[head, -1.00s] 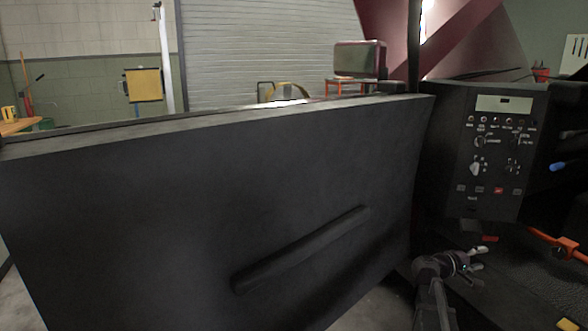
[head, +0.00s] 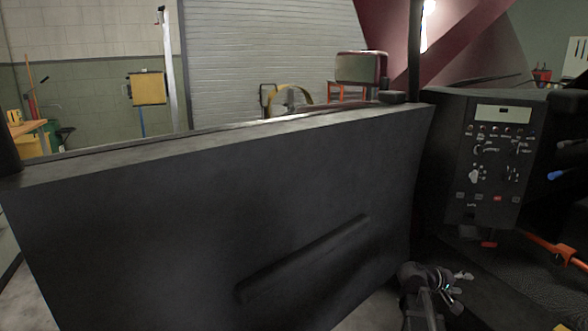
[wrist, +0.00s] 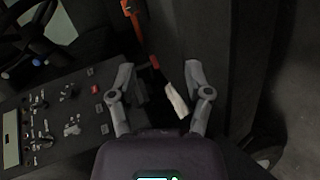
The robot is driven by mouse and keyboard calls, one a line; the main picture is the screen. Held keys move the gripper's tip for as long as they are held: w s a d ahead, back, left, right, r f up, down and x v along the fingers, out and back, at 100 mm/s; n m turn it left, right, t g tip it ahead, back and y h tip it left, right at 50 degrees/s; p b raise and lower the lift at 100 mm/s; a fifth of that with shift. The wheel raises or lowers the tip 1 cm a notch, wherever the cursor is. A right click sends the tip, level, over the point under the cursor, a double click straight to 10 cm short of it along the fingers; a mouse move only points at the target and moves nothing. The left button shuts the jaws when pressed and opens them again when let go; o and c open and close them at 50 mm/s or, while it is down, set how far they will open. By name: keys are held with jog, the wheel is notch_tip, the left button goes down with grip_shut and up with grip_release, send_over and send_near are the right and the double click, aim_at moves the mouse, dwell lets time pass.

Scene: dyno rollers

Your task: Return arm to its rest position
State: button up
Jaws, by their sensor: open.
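My gripper (head: 460,280) is low at the right of the head view, beside the inner edge of a large dark door panel (head: 200,220). In the wrist view my gripper (wrist: 160,82) has its two grey fingers spread apart. A pale, elongated piece (wrist: 176,101) shows between the fingers; I cannot tell what it is or how far off it lies. No object is clearly held.
A control panel (head: 495,160) with knobs and buttons stands right of the door; it also shows in the wrist view (wrist: 60,120). An orange bar (head: 550,246) is at the lower right. A steering wheel (wrist: 35,35) is at the wrist view's upper left.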

jog(key=s+a+g+y+p, duration=0.1)
jog(key=s+a+y+p, duration=0.35)
jog(key=a, duration=0.55)
jog(key=s+a+g+y+p, duration=0.1)
jog(key=s+a+y+p, duration=0.3)
jog(key=a, duration=0.7)
jog(key=s+a+y+p, duration=0.3)
jog(key=s+a+y, duration=0.15)
jog(key=a, duration=0.55)
notch_tip(320, 180, up, 36)
jog(key=p, duration=3.6)
jog(key=shift+w+r+m+y, duration=0.2)
jog(key=shift+m+y, duration=0.2)
